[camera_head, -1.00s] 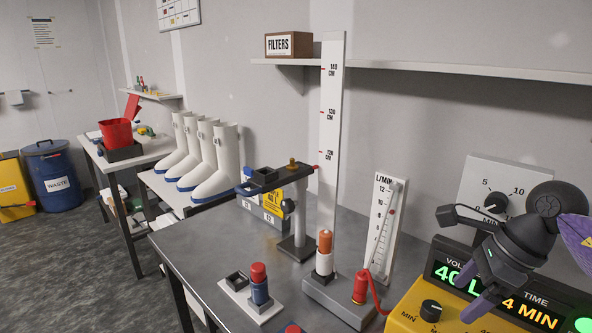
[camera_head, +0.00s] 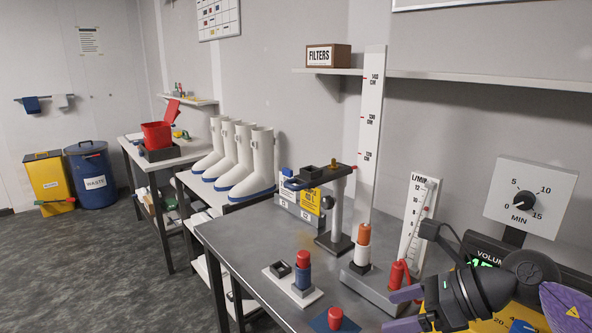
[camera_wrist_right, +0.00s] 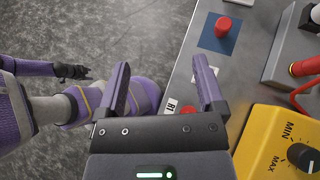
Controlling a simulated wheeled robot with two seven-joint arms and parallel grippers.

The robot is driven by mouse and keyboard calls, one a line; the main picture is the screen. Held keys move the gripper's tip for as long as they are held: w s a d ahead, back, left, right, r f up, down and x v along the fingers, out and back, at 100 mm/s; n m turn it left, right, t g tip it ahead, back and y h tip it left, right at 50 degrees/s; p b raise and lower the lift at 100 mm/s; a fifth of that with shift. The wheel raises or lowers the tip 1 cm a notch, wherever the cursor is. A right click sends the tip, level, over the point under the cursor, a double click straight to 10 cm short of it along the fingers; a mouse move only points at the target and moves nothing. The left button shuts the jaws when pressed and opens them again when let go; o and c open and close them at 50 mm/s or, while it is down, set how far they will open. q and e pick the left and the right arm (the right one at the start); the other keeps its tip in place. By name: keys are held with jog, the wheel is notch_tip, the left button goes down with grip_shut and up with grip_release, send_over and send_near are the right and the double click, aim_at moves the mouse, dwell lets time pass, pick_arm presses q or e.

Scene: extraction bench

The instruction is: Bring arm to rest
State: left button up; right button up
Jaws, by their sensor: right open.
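My right gripper (camera_head: 404,309) is at the lower right of the head view, in front of the yellow pump (camera_head: 478,322) and partly covering its display. Its purple fingers are apart with nothing between them; they also show open in the right wrist view (camera_wrist_right: 162,80). Below them there are the bench's front edge and the floor. In the right wrist view, a purple arm of mine with a dark end (camera_wrist_right: 72,71) is at the left; whether that end is open is too small to tell. My left arm is not in the head view.
A red knob on a blue pad (camera_head: 335,318) sits near the bench's front edge, close to my right gripper. A flow meter (camera_head: 418,225), an orange-topped cylinder (camera_head: 362,247) and a tall scale (camera_head: 368,140) stand behind.

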jog(key=a+r+m+t+y, duration=0.4)
jog(key=a+m+t+y, duration=0.2)
jog(key=a+m, duration=0.2)
jog(key=s+d+f+m+t+h, duration=0.1)
jog(key=s+d+f+m+h, duration=0.15)
jog(key=f+m+h, duration=0.6)
jog(key=s+d+f+m+t+h, duration=0.1)
jog(key=d+m+t+h, duration=0.15)
jog(key=m, duration=1.05)
jog(key=s+d+f+m+t+h, duration=0.15)
jog(key=d+f+m+h, duration=0.35)
jog(key=m, duration=0.5)
jog(key=s+a+f+m+g, duration=0.1)
jog(key=s+f+m+g, duration=0.4)
jog(key=s, duration=0.4)
jog(key=s+a+f+m+g, duration=0.2)
jog(key=s+f+g, duration=0.2)
jog(key=s+g, duration=0.45)
notch_tip(320, 180, down, 16)
jog(key=s, duration=0.3)
jog(key=s+d+f, duration=0.3)
jog(key=s+f, duration=0.9)
jog(key=s, duration=0.1)
jog(key=shift+s+d+f+n+g+h, duration=0.25)
jog(key=shift+s+d+n+g+h, duration=0.05)
jog(key=shift+d+n+g, duration=0.05)
